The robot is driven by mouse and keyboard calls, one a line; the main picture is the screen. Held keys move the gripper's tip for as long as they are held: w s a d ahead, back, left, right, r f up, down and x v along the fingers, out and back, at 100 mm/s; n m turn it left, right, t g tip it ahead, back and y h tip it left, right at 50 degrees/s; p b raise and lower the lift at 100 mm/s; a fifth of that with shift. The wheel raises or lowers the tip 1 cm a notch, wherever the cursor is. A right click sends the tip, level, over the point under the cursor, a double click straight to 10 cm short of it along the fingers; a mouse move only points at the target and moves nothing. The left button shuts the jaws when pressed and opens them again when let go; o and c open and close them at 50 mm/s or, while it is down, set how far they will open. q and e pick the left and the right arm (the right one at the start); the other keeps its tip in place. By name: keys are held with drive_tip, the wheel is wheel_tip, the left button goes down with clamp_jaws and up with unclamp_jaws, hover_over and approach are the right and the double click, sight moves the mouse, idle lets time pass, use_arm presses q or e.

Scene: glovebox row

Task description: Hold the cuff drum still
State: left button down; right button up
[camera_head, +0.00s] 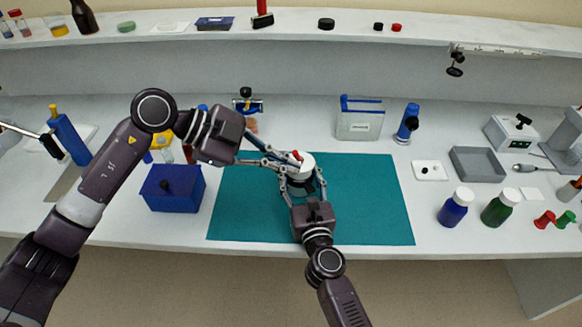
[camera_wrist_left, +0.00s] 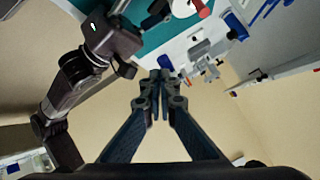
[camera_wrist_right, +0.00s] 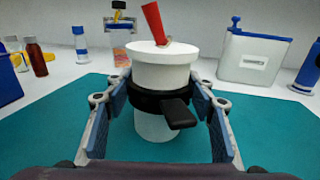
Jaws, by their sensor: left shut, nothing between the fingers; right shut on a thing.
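The cuff drum is a white upright cylinder (camera_head: 303,166) on the teal mat (camera_head: 370,200). In the right wrist view the drum (camera_wrist_right: 158,72) has a black band (camera_wrist_right: 145,102) with a black tab at the front and a tilted red lever (camera_wrist_right: 153,22) on top. My right gripper (camera_wrist_right: 155,103) is shut on the drum, one finger on each side at band height. My left gripper (camera_head: 290,166) is shut and empty, its tips close to the drum's upper left. In its own wrist view, the left fingertips (camera_wrist_left: 160,77) meet; contact with the drum cannot be told.
A blue box (camera_head: 172,190) stands left of the mat. A white bin with a blue edge (camera_head: 359,122) and a blue bottle (camera_head: 407,122) stand behind it. Blue (camera_head: 455,207) and green (camera_head: 500,208) jars stand to the right. The mat's right half is clear.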

sight(297, 157)
use_arm(q)
drive_tip(key=s+d+r+n+h, duration=0.3)
drive_tip(key=s+d+n+h, duration=0.2)
drive_tip(key=s+n+h, duration=0.5)
drive_tip(key=w+a+f+n+t+y, duration=0.1)
drive_tip(key=a+f+n+t+y, duration=0.2)
drive_tip(key=n, duration=0.6)
drive_tip(key=w+a+f+n+t+y, duration=0.2)
drive_tip(key=a+f+n+t+y, duration=0.2)
drive_tip(key=f+n+t, duration=0.3)
drive_tip(key=w+a+f+n+t+y, duration=0.1)
drive_tip(key=a+f+n+t+y, duration=0.3)
drive_tip(key=n+t, duration=0.3)
drive_tip(key=shift+w+f+n+t, duration=0.15)
drive_tip(key=shift+f+n+t, duration=0.1)
drive_tip(key=shift+n, duration=1.1)
drive_tip(key=shift+w+f+n+t, duration=0.15)
drive_tip(key=shift+f+n, duration=0.1)
drive_tip(key=shift+n, duration=1.1)
drive_tip(key=x, duration=1.4)
